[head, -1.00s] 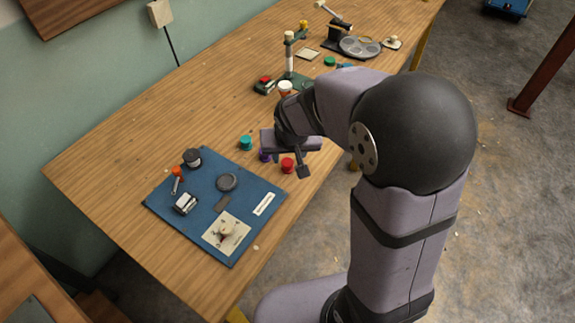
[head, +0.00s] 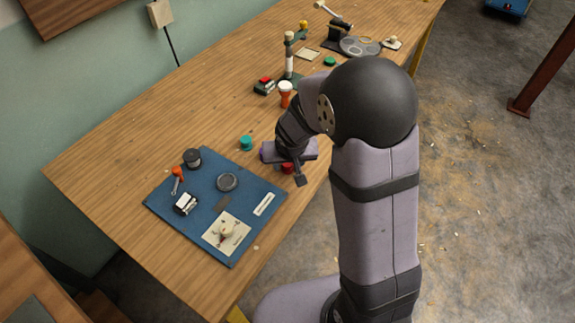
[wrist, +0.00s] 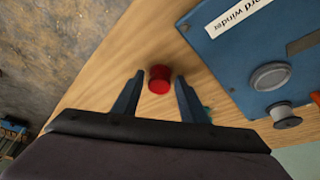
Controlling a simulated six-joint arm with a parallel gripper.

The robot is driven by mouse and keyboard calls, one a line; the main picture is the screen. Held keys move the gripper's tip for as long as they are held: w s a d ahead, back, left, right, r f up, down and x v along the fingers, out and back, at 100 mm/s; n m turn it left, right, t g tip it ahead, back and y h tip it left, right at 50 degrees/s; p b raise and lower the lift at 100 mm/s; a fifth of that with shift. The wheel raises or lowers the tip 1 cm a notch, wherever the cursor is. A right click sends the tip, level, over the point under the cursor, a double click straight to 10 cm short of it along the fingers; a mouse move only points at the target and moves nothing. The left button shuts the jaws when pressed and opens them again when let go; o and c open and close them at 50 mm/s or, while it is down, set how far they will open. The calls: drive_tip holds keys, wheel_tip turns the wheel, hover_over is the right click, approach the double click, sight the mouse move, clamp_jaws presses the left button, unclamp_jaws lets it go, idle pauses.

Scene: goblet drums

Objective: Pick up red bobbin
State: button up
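The red bobbin (head: 288,168) stands on the wooden table near its right edge, partly covered by my gripper in the head view. In the wrist view the red bobbin (wrist: 159,82) appears between my two spread fingertips, with a gap on each side. My gripper (wrist: 159,76) is open and empty. In the head view my gripper (head: 297,176) is over the bobbin; how far down the fingers reach around it I cannot tell.
A teal bobbin (head: 246,143) stands left of my gripper. The blue winder board (head: 213,185) with its fittings lies nearby to the lower left. An orange and white goblet drum (head: 285,92) and a post stand (head: 289,60) are behind my gripper.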

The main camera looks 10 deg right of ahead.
drive_tip(key=shift+w+f, duration=0.1)
drive_tip(key=shift+f, duration=0.1)
drive_tip(key=shift+c, duration=0.6)
drive_tip(key=c, duration=0.7)
drive_tip(key=shift+r, duration=0.1)
